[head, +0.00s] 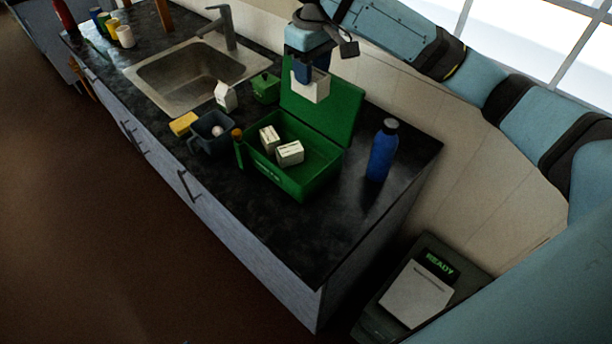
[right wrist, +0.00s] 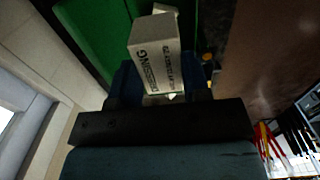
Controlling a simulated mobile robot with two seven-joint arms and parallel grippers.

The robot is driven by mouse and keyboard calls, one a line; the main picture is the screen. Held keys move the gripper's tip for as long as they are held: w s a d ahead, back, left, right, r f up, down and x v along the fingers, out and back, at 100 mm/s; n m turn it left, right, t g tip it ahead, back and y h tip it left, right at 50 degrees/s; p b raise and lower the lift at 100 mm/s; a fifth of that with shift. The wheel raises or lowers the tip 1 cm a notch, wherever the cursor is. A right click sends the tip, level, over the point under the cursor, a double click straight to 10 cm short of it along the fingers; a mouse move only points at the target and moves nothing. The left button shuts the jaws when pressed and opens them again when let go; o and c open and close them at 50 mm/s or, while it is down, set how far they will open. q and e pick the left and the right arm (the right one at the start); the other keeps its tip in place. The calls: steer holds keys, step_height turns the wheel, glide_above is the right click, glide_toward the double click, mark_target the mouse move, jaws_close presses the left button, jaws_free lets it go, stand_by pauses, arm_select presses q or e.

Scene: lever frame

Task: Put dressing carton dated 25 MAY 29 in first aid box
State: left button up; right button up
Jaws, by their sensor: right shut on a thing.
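My right gripper (head: 304,76) is shut on a white dressing carton (head: 311,88), held in the air in front of the raised lid of the green first aid box (head: 275,177). The carton also shows in the right wrist view (right wrist: 155,62), with "DRESSING" on its face; I cannot read its date line surely. The box stands open on the counter, its lid (head: 335,118) up at the back. Two white cartons are inside the box, one at the left (head: 269,138) and one nearer the middle (head: 290,153); their dates are too small to read. My left gripper is not in view.
A blue bottle (head: 382,150) stands right of the box. A grey container (head: 210,132), yellow sponge (head: 184,124), white carton-like pack (head: 225,96) and small green box (head: 265,87) are at its left. Beyond is a sink (head: 190,75). The counter's front right corner is clear.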

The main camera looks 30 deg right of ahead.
mark_target(313, 97)
steer(key=f+b, duration=0.6)
steer(key=f, duration=0.1)
steer(key=shift+s+d, duration=0.1)
steer(key=shift+s, duration=0.15)
step_height(313, 97, down, 21)
steer(key=shift+r+b, duration=0.15)
steer(key=shift+b, duration=0.35)
steer(key=shift+f, duration=0.2)
steer(key=o, duration=1)
